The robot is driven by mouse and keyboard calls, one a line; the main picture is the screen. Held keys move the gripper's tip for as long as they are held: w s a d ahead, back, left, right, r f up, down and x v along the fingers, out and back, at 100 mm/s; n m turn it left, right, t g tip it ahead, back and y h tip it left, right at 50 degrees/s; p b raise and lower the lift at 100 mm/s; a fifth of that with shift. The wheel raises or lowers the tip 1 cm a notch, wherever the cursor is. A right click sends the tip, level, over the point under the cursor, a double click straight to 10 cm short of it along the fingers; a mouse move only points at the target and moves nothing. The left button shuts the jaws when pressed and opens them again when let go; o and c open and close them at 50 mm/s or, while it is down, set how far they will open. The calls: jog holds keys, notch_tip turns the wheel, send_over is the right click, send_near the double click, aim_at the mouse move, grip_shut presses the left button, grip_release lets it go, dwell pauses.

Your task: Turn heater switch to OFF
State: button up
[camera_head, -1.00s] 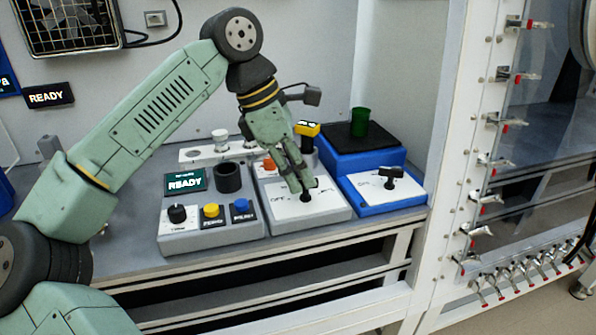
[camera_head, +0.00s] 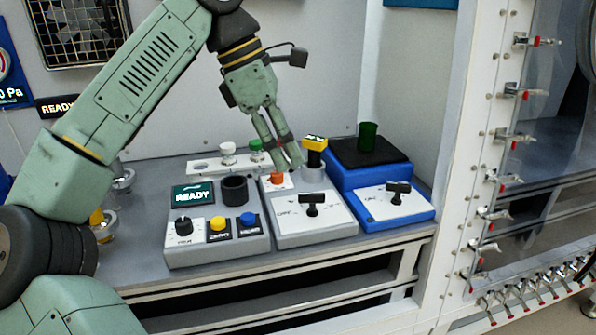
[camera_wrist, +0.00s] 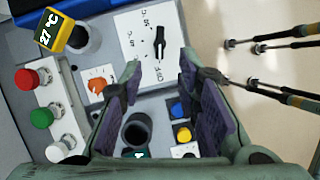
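A black T-shaped switch (camera_head: 312,198) stands on a white plate (camera_head: 335,211) on the middle grey box. It also shows in the wrist view (camera_wrist: 160,42), where the bar lies roughly in line with the OFF label, one end toward it. A similar black switch (camera_head: 398,190) sits on the blue unit (camera_head: 360,178) to the right.
A yellow display (camera_wrist: 55,30) reads 27 °C beside an orange knob (camera_wrist: 97,85). A green beaker (camera_head: 367,137) stands on the blue unit's black top. A READY screen (camera_head: 193,195), black cup (camera_head: 234,189) and buttons are on the left box. A white frame post (camera_head: 462,130) stands at right.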

jog(key=v, duration=0.3)
jog(key=shift+a+r, duration=0.1)
jog(key=shift+r, duration=0.15)
dwell(0.4)
